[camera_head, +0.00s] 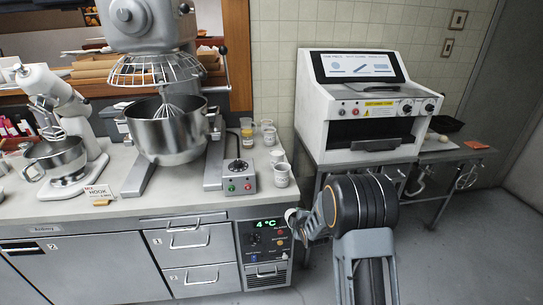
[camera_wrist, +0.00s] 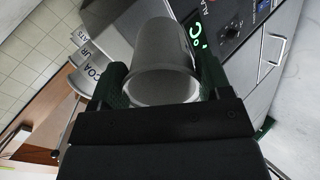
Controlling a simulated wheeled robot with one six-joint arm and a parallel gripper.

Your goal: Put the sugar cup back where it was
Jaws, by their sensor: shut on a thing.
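My gripper (camera_wrist: 164,82) is shut on a pale cup (camera_wrist: 163,45), with one dark green finger on each side of it. No label shows on the held cup, so I cannot read whether it says sugar. In the head view, my gripper (camera_head: 300,219) is in front of the counter's right end, beside the green temperature display (camera_head: 266,223). Only a small pale bit of the held cup (camera_head: 290,214) shows there. Labelled cups (camera_wrist: 88,58) stand to the left in the wrist view, with partial words reading OATS, UR and COA.
Several cups stand at the counter's right end, including a front one (camera_head: 282,176). A control box (camera_head: 238,180) and a large mixer bowl (camera_head: 167,135) are left of them. A white machine (camera_head: 375,105) stands on a metal table to the right.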

